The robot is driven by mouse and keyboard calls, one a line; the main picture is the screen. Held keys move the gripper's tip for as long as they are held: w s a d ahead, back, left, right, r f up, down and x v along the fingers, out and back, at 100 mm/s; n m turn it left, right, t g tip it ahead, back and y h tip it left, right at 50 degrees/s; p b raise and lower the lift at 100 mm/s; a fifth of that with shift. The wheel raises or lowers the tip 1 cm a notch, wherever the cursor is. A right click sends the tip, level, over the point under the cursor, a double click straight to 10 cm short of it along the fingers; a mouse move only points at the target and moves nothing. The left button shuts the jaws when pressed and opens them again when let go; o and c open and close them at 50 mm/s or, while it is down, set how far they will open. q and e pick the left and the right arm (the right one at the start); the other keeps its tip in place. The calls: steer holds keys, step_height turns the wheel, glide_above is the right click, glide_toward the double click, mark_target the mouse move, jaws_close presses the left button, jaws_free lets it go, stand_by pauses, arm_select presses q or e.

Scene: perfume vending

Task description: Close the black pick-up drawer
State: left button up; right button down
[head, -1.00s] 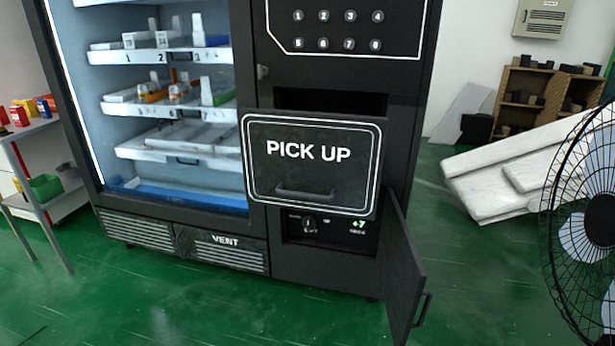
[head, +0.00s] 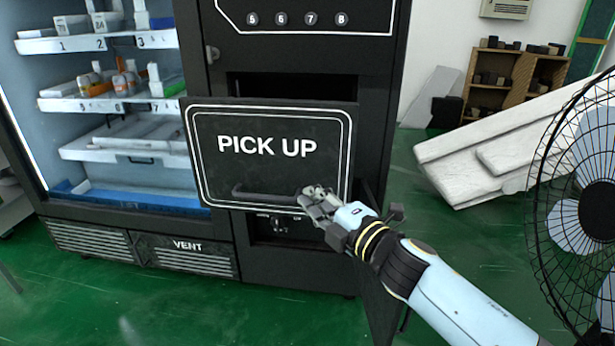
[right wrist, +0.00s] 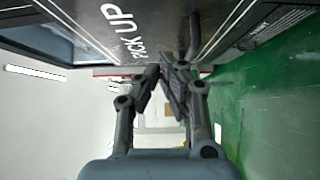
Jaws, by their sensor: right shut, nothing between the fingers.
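The black pick-up drawer (head: 270,150) has a front panel with a white outline and "PICK UP" lettering. It stands out from the vending machine (head: 300,60), with a dark opening (head: 300,86) showing above it. Its bar handle (head: 262,196) runs along the lower part of the panel. My right gripper (head: 308,196) is shut and empty, at the lower right of the panel by the handle's right end. In the right wrist view the shut fingers (right wrist: 168,72) are close to the panel (right wrist: 120,40); I cannot tell whether they touch it. My left gripper is not in view.
An open lower door (head: 375,290) hangs below the drawer, partly behind my right arm. A black fan (head: 585,200) stands at the right, near that arm. White slabs (head: 490,150) lie behind. Green floor is clear in front of the machine.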

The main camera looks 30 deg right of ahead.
mark_target(295, 171)
steer(key=w, duration=0.2)
steer(key=w+d, duration=0.1)
steer(key=w, duration=0.2)
steer(key=shift+w+f+b, duration=0.1)
steer(key=shift+w+b, duration=0.05)
steer(key=shift+b, duration=0.15)
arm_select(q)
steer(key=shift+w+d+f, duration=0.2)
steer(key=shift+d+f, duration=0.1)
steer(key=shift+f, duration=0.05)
arm_select(e)
steer(key=shift+w+d, duration=0.35)
steer(key=shift+w, duration=0.05)
